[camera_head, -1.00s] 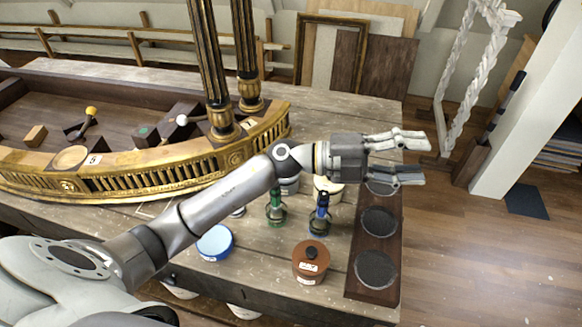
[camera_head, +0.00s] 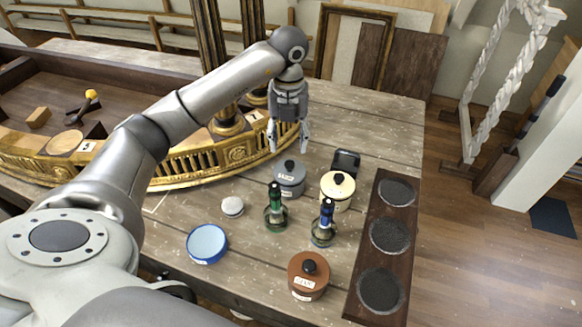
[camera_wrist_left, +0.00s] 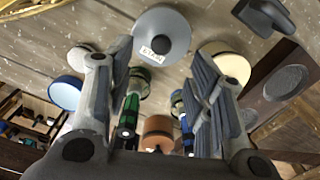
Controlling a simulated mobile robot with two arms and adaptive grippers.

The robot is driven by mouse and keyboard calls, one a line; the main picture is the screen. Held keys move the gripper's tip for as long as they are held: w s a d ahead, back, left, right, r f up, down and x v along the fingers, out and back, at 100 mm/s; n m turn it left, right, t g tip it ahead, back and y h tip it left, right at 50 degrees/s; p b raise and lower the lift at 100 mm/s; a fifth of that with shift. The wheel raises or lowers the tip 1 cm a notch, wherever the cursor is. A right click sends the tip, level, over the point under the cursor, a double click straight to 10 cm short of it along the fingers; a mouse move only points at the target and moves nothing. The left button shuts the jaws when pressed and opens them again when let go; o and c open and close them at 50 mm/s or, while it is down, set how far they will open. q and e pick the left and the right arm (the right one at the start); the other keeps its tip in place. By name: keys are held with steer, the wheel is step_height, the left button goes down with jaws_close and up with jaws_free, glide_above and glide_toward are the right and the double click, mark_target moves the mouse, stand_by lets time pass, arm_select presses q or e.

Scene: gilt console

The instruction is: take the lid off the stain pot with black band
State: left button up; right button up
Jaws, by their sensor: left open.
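Three lidded pots with black knobs stand on the workbench (camera_head: 380,130): a grey pot (camera_head: 289,180), a cream pot (camera_head: 336,192) and a reddish-brown pot (camera_head: 308,277). My left gripper (camera_head: 288,143) is open and empty, fingers pointing down, just above and behind the grey pot. In the left wrist view the grey pot (camera_wrist_left: 162,30) shows between the spread fingers, the cream pot (camera_wrist_left: 232,66) to the right and the brown pot (camera_wrist_left: 158,130) lower down. My right gripper is not in view.
A green bottle (camera_head: 276,215) and a blue bottle (camera_head: 324,228) stand between the pots. A blue round tin (camera_head: 207,243) and small white tin (camera_head: 232,206) are left. A dark board (camera_head: 360,258) with round pads lies right. The gilt console (camera_head: 190,163) borders the back left.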

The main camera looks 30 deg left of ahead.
mark_target(289, 163)
arm_select(q)
step_height(289, 163, down, 3)
steer(key=shift+r+p, duration=0.1)
steer(key=shift+p, duration=0.2)
step_height(289, 163, down, 4)
steer(key=shift+d+p, duration=0.15)
steer(key=shift+p, duration=1.05)
steer(key=shift+f, duration=0.6)
steer(key=shift+c, duration=1)
steer(key=c, duration=0.8)
